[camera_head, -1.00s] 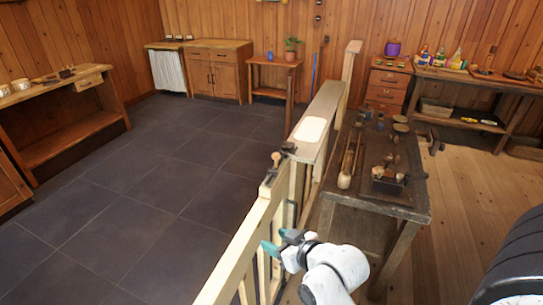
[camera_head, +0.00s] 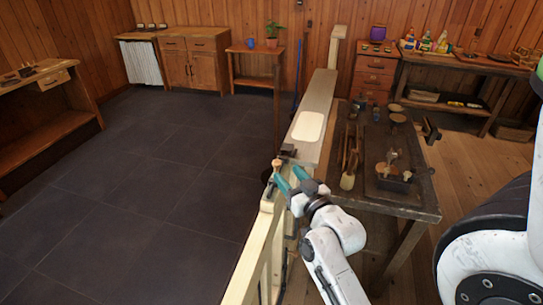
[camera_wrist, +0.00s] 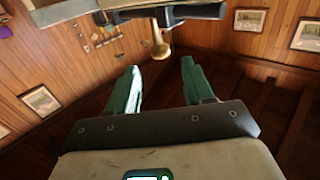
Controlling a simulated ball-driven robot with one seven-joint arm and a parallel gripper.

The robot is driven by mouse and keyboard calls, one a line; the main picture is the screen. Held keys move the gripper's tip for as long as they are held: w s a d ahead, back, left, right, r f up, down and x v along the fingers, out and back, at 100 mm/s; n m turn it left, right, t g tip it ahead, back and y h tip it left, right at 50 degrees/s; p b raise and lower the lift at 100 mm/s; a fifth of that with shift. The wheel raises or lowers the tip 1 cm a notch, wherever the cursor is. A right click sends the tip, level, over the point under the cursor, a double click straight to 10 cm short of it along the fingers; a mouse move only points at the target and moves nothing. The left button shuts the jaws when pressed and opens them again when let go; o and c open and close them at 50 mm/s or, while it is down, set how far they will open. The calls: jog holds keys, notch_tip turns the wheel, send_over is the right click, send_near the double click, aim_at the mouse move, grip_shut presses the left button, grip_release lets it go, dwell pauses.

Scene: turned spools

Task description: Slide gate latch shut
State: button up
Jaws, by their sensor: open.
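The latch (camera_head: 287,151) is a dark metal bolt with a turned wooden knob (camera_head: 277,164), at the near end of the wooden rail beside the pale wooden gate (camera_head: 257,252). In the wrist view the dark bolt (camera_wrist: 185,12) crosses the top, and its knob (camera_wrist: 160,46) hangs below it. My gripper (camera_head: 287,175) has teal fingers, open and empty, just on the near side of the knob. In the wrist view my gripper (camera_wrist: 161,66) has the knob ahead of and roughly between its fingertips. I see no contact. How far the bolt is slid is unclear.
A dark workbench (camera_head: 405,203) with tools stands right of the rail (camera_head: 315,98). A pale panel (camera_head: 308,127) is on the rail's top. The tiled floor left of the gate is clear. Cabinets and a small table (camera_head: 255,50) stand along the back wall.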

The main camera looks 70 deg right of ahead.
aim_at(275, 161)
jog(key=p+x, duration=0.1)
jog(key=x, duration=0.8)
jog(key=shift+p, duration=0.4)
grip_shut()
